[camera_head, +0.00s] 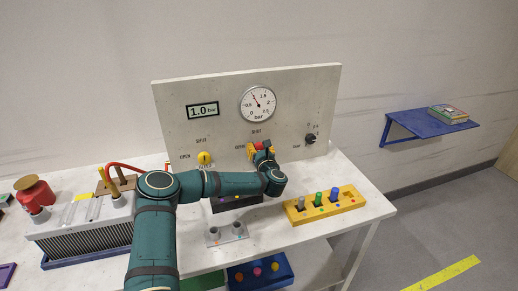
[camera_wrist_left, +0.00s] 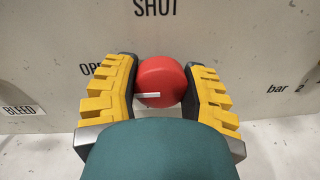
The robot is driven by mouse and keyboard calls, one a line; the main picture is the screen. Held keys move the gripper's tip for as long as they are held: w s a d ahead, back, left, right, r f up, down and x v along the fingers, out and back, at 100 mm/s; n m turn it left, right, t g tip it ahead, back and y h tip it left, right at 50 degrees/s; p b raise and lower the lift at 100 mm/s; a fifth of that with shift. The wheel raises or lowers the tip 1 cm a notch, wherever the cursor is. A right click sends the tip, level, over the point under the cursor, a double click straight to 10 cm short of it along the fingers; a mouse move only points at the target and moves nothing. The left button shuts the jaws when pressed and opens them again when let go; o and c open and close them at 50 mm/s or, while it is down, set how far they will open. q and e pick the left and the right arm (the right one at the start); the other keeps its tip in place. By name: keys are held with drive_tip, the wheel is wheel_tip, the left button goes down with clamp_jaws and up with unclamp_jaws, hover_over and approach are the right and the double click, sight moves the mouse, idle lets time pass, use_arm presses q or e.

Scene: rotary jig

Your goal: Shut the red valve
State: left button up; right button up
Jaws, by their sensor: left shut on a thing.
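The red valve (camera_head: 258,146) is a round knob on the upright grey panel (camera_head: 225,90), below the pressure gauge. In the left wrist view the red knob (camera_wrist_left: 165,75) sits between the two yellow fingers of my left gripper (camera_head: 261,151), one finger on each side. The gripper is shut on it. A white mark (camera_wrist_left: 148,95) on the knob lies level and points left, towards the partly covered OPEN label; the SHUT label (camera_wrist_left: 158,6) is above. In the head view the fingers hide much of the knob. My right gripper is not in view.
A yellow valve (camera_head: 204,158) is on the panel to the left. The display (camera_head: 202,110) reads 1.0 bar; the gauge (camera_head: 258,104) needle points up-left. A black knob (camera_head: 310,139) is to the right. A yellow block with coloured pegs (camera_head: 325,208) stands on the table.

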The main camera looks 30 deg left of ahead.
use_arm(q)
drive_tip(key=m, duration=0.4)
drive_tip(key=shift+r, duration=0.15)
drive_tip(key=m, duration=0.4)
drive_tip(key=shift+w+d+g, duration=0.1)
drive_tip(key=shift+g, duration=0.2)
drive_tip(key=m, duration=0.4)
drive_tip(key=shift+m+b, duration=0.3)
drive_tip(key=m, duration=0.4)
drive_tip(key=shift+g+b, duration=0.35)
drive_tip(key=shift+g, duration=0.05)
drive_tip(key=shift+m, duration=0.3)
drive_tip(key=o, duration=1.2)
